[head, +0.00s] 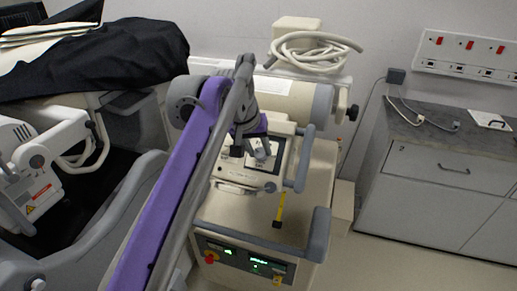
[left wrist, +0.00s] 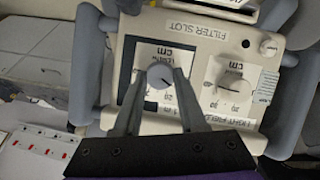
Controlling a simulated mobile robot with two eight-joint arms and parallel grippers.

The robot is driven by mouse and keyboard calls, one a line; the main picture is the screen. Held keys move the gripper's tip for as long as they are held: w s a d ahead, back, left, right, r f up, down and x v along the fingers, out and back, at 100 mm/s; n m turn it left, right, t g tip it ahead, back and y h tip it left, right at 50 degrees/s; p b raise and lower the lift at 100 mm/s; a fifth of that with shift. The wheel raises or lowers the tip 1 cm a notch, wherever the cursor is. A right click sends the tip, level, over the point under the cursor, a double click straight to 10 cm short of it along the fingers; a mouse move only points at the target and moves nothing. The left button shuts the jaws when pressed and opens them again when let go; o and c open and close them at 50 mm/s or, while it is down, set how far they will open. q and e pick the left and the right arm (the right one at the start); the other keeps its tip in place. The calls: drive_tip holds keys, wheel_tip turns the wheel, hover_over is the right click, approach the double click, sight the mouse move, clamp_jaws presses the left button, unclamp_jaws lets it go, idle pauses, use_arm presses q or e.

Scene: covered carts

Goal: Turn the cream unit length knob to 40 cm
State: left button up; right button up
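The cream unit (head: 312,200) stands in the middle of the head view, with its control panel (head: 240,187) under my left gripper (head: 259,150). In the left wrist view, a round pale knob (left wrist: 160,76) sits on a white scale (left wrist: 178,55) marked "LENGTH" and "cm". The fingers of my left gripper (left wrist: 160,80) stand on both sides of the knob, very close to it. I cannot tell whether they press on it. The knob's dark pointer line points to the lower right. The scale numbers near it are partly hidden by the fingers. My right gripper is not in view.
A second knob (left wrist: 229,79) with its own scale sits to the right in the left wrist view, with a small knob (left wrist: 268,47) beyond. Grey handles (head: 303,160) flank the panel. A coiled hose (head: 305,52) lies behind. A grey-topped cabinet (head: 440,190) stands at right.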

use_arm(q)
clamp_jaws()
